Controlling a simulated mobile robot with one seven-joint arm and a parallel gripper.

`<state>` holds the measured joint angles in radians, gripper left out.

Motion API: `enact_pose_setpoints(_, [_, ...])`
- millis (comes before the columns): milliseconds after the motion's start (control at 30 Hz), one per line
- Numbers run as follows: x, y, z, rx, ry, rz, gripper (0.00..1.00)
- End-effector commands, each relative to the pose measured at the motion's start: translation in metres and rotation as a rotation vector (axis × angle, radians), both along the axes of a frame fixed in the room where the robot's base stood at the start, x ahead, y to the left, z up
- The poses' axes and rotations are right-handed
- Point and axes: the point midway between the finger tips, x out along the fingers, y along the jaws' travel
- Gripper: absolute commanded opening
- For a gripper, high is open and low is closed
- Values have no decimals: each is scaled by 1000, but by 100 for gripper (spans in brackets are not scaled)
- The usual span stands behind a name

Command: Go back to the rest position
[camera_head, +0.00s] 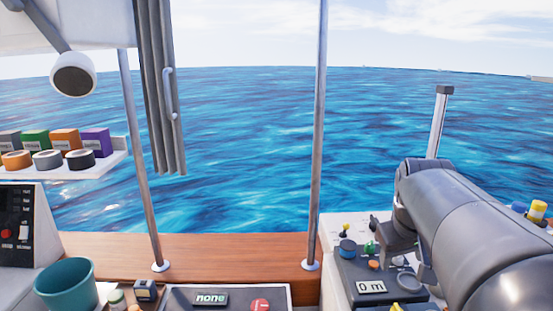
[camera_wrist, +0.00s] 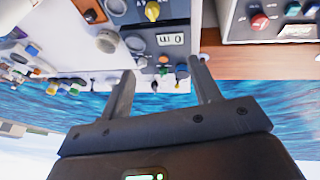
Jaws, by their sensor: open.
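My arm reaches in from the right of the head view. My gripper (camera_head: 405,262) is over the dark control box on the right, and the arm hides part of it. In the wrist view, my gripper (camera_wrist: 163,76) has its two fingers well apart, with nothing held between them. The dark control box (camera_head: 352,266) carries a "0 m" display (camera_head: 371,287) and several knobs. The display also shows in the wrist view (camera_wrist: 170,39), beyond the fingertips. I cannot tell whether the fingers touch anything.
A second panel with a "none" display (camera_head: 210,299) and a red button (camera_head: 260,305) lies at the bottom middle. A teal bucket (camera_head: 67,287) stands at lower left. A shelf (camera_head: 118,160) holds boxes and tape rolls. Thin poles (camera_head: 318,130) rise from the wooden ledge (camera_head: 230,248).

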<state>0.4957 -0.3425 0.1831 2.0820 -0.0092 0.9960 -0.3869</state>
Motion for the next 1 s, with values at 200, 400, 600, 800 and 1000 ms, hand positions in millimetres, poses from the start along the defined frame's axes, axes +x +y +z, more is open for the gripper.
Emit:
enact_pose_setpoints(200, [-56,63,-23,66,-72,-6,57])
enact_pose_setpoints(400, [-100,97,-51,157,-119,-19,57])
enact_pose_setpoints(600, [-121,110,-67,210,-138,-24,57])
enact_pose_setpoints(800, [-123,111,-69,216,-138,-26,57])
enact_pose_setpoints(1000, [-123,111,-69,216,-138,-26,57])
